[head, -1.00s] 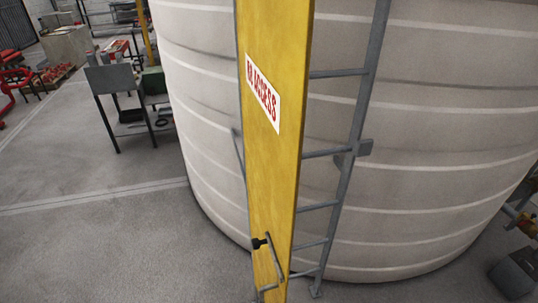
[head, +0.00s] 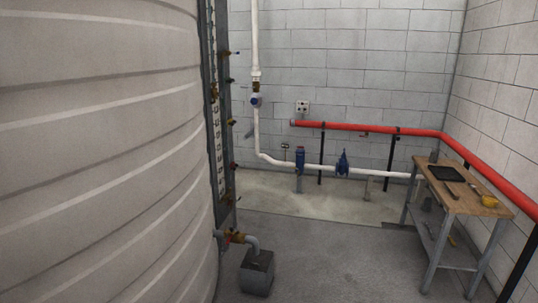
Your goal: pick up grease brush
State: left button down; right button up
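Neither of my grippers is in the head view. I cannot single out a grease brush for certain. A wood-topped workbench (head: 433,191) stands at the right, against the wall. On it lie a black tray (head: 445,173), a small dark slim item (head: 452,191), another slim item (head: 474,189) and a yellow object (head: 489,202). The slim items are too small to tell what they are.
A large ribbed tank (head: 100,150) fills the left side. A grey box (head: 257,273) stands on the floor beside it, under a pipe elbow. A red pipe (head: 375,127) and white pipe (head: 385,173) run along the walls. The floor (head: 330,255) between box and workbench is clear.

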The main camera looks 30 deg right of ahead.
aim_at(472, 186)
jog(key=i+l+z, duration=0.25)
jog(key=l+z, duration=0.2)
jog(key=l, duration=0.25)
jog(key=i+l+z, duration=0.4)
jog(key=l, duration=0.2)
jog(key=i+l+z, duration=1)
jog(key=i+z, duration=0.3)
jog(key=i, duration=0.15)
jog(key=i+z, duration=0.45)
jog(key=u, duration=4.45)
jog(key=l+z, duration=0.1)
jog(key=z, duration=4.35)
